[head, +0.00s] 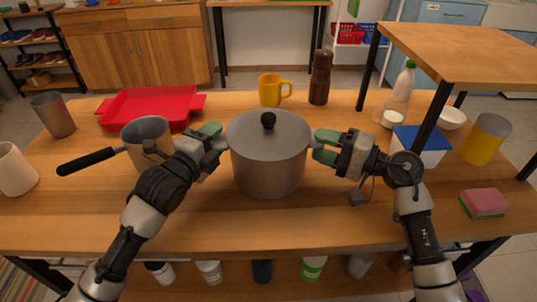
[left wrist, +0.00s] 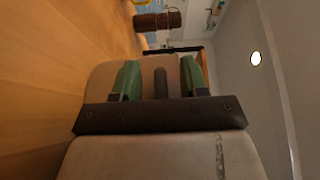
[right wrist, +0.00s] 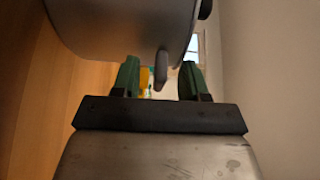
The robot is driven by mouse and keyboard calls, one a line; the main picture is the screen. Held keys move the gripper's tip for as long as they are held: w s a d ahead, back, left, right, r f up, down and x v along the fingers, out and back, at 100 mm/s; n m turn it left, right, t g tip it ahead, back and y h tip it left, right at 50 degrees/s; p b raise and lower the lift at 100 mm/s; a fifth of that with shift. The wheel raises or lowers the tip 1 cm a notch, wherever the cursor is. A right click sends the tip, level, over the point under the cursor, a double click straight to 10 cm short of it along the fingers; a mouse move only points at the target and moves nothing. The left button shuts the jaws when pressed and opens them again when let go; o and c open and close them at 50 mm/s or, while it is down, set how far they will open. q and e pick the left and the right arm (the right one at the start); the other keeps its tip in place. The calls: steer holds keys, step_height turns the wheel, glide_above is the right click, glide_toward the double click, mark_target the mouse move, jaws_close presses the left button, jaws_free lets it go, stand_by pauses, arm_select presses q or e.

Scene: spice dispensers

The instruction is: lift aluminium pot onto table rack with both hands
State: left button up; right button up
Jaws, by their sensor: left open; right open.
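The aluminium pot (head: 270,165), lidded with a black knob, stands upright on the table in the middle of the head view. My left gripper (head: 213,135) is open at its left side; in the left wrist view a pot handle (left wrist: 160,83) lies between the green fingers. My right gripper (head: 322,146) is open at its right side; in the right wrist view the other handle (right wrist: 161,70) lies between the fingertips, with the pot wall (right wrist: 120,28) just beyond. Neither gripper is closed on a handle. The table rack (head: 470,50) is a raised wooden shelf on dark legs at the right.
A saucepan (head: 147,130) with a black handle stands close by my left arm. A yellow mug (head: 270,90) and brown mill (head: 320,78) stand behind the pot. A red tray (head: 150,106) lies back left. A blue-and-white box (head: 424,147) stands right of my right gripper. The rack's top is bare.

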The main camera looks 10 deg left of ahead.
arm_select(q)
jaws_close()
arm_select(e)
jaws_close()
arm_select(q)
steer(key=shift+f, duration=0.1)
arm_select(e)
steer(key=shift+f, duration=0.1)
stand_by(0.8)
arm_select(q)
steer(key=shift+r, duration=0.35)
arm_select(e)
steer(key=shift+r, duration=0.3)
